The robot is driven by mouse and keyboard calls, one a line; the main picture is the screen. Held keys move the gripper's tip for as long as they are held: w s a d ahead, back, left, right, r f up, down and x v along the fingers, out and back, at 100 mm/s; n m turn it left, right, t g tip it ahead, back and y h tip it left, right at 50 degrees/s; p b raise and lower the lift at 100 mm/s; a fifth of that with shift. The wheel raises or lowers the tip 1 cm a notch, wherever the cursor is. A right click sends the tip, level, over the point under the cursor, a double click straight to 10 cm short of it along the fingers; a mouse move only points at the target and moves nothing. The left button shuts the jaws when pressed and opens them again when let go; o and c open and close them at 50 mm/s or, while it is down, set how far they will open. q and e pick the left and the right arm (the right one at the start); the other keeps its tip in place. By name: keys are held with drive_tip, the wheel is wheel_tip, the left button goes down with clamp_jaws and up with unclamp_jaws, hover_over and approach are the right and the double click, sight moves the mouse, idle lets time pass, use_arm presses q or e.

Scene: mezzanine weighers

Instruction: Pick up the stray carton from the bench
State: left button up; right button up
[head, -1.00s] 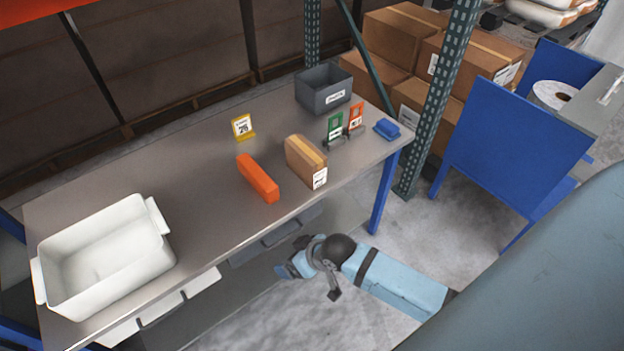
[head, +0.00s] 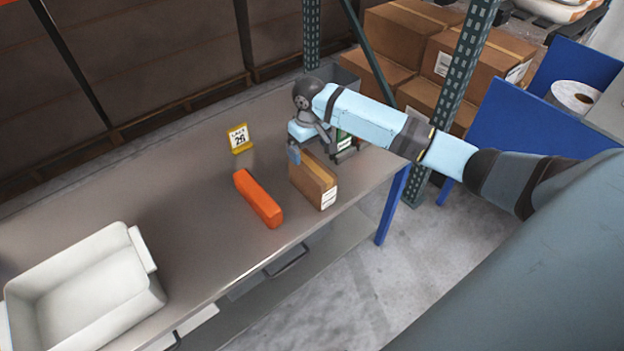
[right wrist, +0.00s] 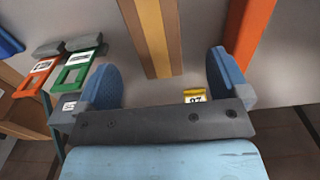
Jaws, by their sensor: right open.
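The brown carton (head: 314,183) with a strip of tan tape and a white label stands on the grey bench (head: 205,192). My right gripper (head: 308,151) is open and empty, just above the carton's far end in the head view. In the right wrist view the carton (right wrist: 152,38) lies ahead, roughly between the lines of the two blue fingers (right wrist: 165,80), and they do not appear to touch it. My left gripper is not in view.
An orange block (head: 258,198) lies left of the carton. A yellow number sign (head: 239,138) stands behind it. Green (right wrist: 78,68) and orange (right wrist: 38,77) tag holders stand close by. A white tub (head: 85,292) sits at left; a grey bin (head: 345,80) is partly hidden.

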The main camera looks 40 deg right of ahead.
sight(310, 165)
wheel_tip(310, 165, down, 5)
drive_tip(key=shift+r, duration=0.1)
drive_tip(key=shift+s+d+f, duration=0.1)
drive_tip(key=shift+d+f, duration=0.05)
drive_tip(key=shift+f, duration=1.2)
drive_tip(key=shift+d+f, duration=0.15)
drive_tip(key=shift+f, duration=1.15)
drive_tip(key=c, duration=1.3)
